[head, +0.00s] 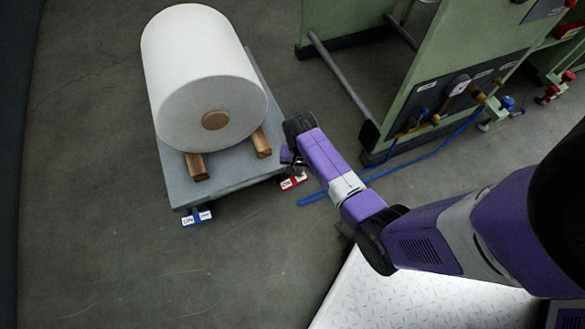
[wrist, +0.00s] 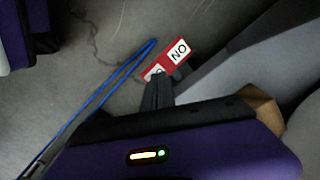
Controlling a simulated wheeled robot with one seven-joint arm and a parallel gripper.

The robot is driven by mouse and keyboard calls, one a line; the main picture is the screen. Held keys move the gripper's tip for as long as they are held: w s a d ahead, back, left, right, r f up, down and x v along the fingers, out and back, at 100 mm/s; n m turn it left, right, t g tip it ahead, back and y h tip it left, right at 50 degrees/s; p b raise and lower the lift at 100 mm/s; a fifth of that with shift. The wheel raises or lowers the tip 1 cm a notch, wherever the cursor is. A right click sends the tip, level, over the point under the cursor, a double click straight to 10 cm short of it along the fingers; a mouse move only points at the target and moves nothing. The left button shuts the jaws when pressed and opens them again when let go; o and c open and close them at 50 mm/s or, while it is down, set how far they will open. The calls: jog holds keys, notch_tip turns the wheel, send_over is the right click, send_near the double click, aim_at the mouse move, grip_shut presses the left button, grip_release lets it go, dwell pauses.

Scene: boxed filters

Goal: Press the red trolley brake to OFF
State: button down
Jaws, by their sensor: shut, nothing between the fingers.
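The red trolley brake (head: 293,180) is a small red pedal with white labels at the front right corner of the grey trolley (head: 240,182). In the wrist view, the red brake (wrist: 166,60) shows one white label reading ON upside down. Its other label is mostly hidden behind my fingertips. My gripper (wrist: 158,80) is shut and empty, with its fingertips over the hidden-label end of the brake. I cannot tell whether they touch it. In the head view, my gripper (head: 294,161) is just above the brake, beside the trolley's edge.
A blue brake pedal (head: 197,218) sits at the trolley's front left corner. A large white roll (head: 205,75) rests on wooden blocks (head: 196,167) on the trolley. A blue hose (head: 345,185) lies on the floor to the right, near a green machine frame (head: 425,65) with valves.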

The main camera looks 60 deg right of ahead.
jog(key=shift+f+b, duration=1.1)
jog(key=shift+f, duration=0.7)
dwell(0.8)
jog(key=shift+r, duration=0.1)
notch_tip(320, 180, up, 7)
jog(key=p, duration=0.8)
dwell(0.7)
